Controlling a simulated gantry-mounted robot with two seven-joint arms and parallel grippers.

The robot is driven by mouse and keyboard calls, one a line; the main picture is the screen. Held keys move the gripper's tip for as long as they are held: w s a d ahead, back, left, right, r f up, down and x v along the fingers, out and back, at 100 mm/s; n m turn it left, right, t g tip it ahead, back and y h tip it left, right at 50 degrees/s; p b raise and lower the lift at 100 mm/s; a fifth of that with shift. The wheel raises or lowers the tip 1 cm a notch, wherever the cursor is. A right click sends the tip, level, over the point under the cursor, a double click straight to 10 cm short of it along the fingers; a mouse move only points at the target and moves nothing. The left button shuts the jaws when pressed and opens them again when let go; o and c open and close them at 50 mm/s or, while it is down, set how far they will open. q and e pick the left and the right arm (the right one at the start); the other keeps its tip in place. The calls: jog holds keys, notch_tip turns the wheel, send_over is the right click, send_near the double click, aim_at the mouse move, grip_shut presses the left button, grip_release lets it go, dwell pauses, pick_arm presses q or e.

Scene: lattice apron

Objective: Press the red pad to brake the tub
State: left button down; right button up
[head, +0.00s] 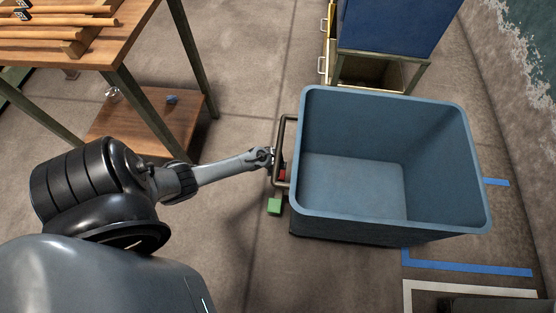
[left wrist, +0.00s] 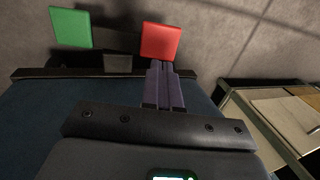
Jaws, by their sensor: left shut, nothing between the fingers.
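The blue tub (head: 437,150) stands empty on the floor at centre right in the head view. Its dark handle frame (head: 283,122) is on its left side. The red pad (head: 282,174) sits low beside the handle, partly hidden by my gripper. A green pad (head: 274,206) sticks out nearer the camera. My left gripper (head: 272,158) is shut and empty, right at the red pad. In the left wrist view the shut fingers (left wrist: 158,66) reach the lower edge of the red pad (left wrist: 161,41); I cannot tell whether they touch. The green pad (left wrist: 70,27) is to the left there.
A wooden table (head: 110,50) with wooden-handled tools stands at upper left, with a low shelf (head: 145,122). A blue cabinet (head: 395,22) on a stand is behind the tub. Blue floor tape (head: 470,269) lies at lower right. Floor between table and tub is clear.

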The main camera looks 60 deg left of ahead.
pick_arm(q)
jog(key=b+x, duration=0.8)
jog(key=x, duration=0.2)
jog(key=shift+w, duration=0.15)
pick_arm(e)
notch_tip(320, 180, down, 8)
jog(key=shift+w, duration=0.4)
jog(key=shift+r, duration=0.1)
